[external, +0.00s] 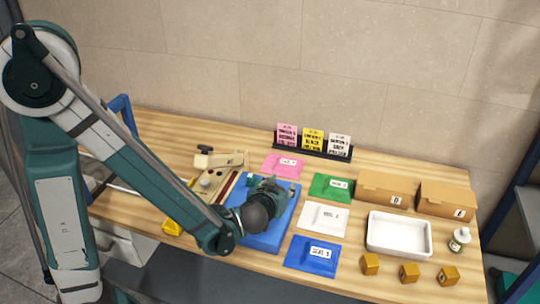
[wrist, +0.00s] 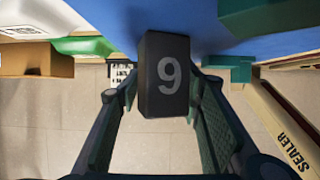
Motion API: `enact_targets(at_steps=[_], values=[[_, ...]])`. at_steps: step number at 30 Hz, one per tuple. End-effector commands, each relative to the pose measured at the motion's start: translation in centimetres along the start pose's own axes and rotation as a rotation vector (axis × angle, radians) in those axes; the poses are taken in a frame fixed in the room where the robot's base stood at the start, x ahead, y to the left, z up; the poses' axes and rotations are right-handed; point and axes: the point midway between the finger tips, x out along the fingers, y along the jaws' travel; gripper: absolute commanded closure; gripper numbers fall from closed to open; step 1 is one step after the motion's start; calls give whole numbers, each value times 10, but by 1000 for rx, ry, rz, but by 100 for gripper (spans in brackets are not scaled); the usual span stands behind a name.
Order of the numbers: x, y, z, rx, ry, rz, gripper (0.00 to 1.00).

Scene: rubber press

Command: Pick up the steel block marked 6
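A dark block (wrist: 165,75) with a light digit is at the upper middle of the wrist view. The digit reads as 9 there, but that view seems upside down, with the bench at the top and the wall tiles below. My gripper (wrist: 163,85) has one finger on each side of the block, the tips beside its edges. I cannot tell whether the fingers touch it. In the external view my gripper (external: 268,190) is over the blue press area (external: 278,232); the block is hidden there.
Coloured packets lie to the right, with a white one (external: 324,218) and a blue one (external: 312,255). A white tray (external: 399,234), cardboard boxes (external: 388,190), small wooden blocks (external: 409,272) and a bottle (external: 460,239) stand further right. A card rack (external: 312,143) is at the back.

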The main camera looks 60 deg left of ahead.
Motion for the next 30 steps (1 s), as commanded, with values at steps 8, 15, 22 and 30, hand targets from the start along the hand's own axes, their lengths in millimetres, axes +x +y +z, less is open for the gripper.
enact_targets(at_steps=[8, 15, 22, 30], values=[[7, 0, 0, 0, 0, 0, 63], [7, 0, 0, 0, 0, 0, 63], [6, 0, 0, 0, 0, 0, 70], [6, 0, 0, 0, 0, 0, 100]])
